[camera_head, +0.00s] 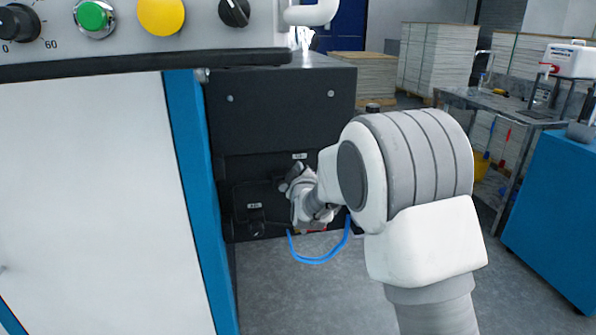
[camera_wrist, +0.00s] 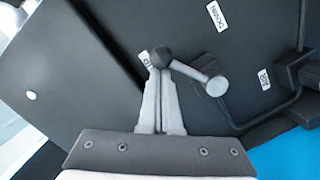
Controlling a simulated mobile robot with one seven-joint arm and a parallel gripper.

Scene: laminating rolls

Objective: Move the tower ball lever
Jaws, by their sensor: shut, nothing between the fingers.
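The tower ball lever (camera_wrist: 190,70) shows in the wrist view as a short grey rod. It has a dark ball (camera_wrist: 161,57) at its left end and a round grey pivot (camera_wrist: 217,86) at its right end. It is on a dark panel (camera_wrist: 110,40). My gripper (camera_wrist: 158,76) is shut and empty, with its fingertips right at the lower side of the ball. I cannot tell whether they touch it. In the head view my gripper is in front of the dark cabinet (camera_head: 280,110) and the lever is hard to make out.
The panel bears a "DOWN" label (camera_wrist: 215,16), a partly covered label (camera_wrist: 146,60) beside the ball, and an "AIR" label (camera_wrist: 264,78). A blue hose (camera_head: 320,260) hangs below my gripper. A white and blue machine body (camera_head: 100,200) stands at left.

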